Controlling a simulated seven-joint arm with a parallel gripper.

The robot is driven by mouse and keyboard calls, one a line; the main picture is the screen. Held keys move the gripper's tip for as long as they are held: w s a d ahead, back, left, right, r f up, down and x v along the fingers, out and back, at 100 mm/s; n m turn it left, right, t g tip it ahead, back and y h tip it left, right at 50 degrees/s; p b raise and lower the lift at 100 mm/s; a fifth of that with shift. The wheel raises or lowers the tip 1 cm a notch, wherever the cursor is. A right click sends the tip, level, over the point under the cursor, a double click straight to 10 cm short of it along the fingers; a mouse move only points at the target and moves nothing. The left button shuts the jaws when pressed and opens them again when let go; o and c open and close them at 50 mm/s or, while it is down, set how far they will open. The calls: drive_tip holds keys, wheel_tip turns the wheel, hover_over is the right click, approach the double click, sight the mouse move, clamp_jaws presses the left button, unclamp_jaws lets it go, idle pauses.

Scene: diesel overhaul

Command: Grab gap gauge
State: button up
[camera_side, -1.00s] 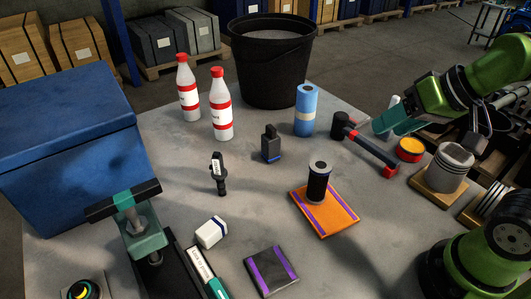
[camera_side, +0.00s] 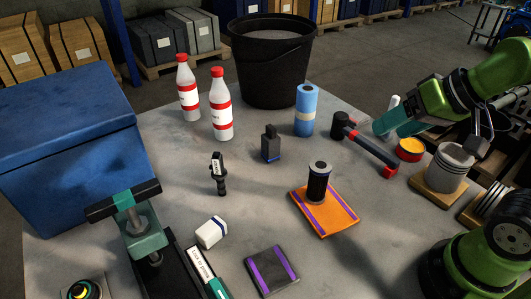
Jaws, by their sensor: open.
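A small dark tool with a white label (camera_side: 218,172) stands on the grey table near the middle. I take it for the gap gauge, but its label is too small to read, so I cannot be sure. My gripper (camera_side: 480,147) is at the right, beside and above a grey metal cylinder (camera_side: 449,171) on a wooden block. It is open and holds nothing that I can see. It is far from the labelled tool, and its fingertips are small and hard to make out.
A black block (camera_side: 270,145), a blue roll (camera_side: 306,110), a hammer (camera_side: 370,149) and an orange pad (camera_side: 338,217) with a dark canister (camera_side: 318,184) lie between. A white block (camera_side: 211,232) and a vise (camera_side: 145,235) are nearer. Two bottles (camera_side: 220,112) stand behind.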

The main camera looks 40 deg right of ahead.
drive_tip(key=shift+o, duration=0.7)
drive_tip(key=n+g+h, duration=0.2)
drive_tip(key=n+g, duration=0.1)
approach(275, 128)
drive_tip(key=x, duration=0.9)
drive_tip(key=shift+a+x, duration=0.2)
drive_tip(key=shift+x, duration=2.8)
drive_tip(key=shift+c, duration=0.3)
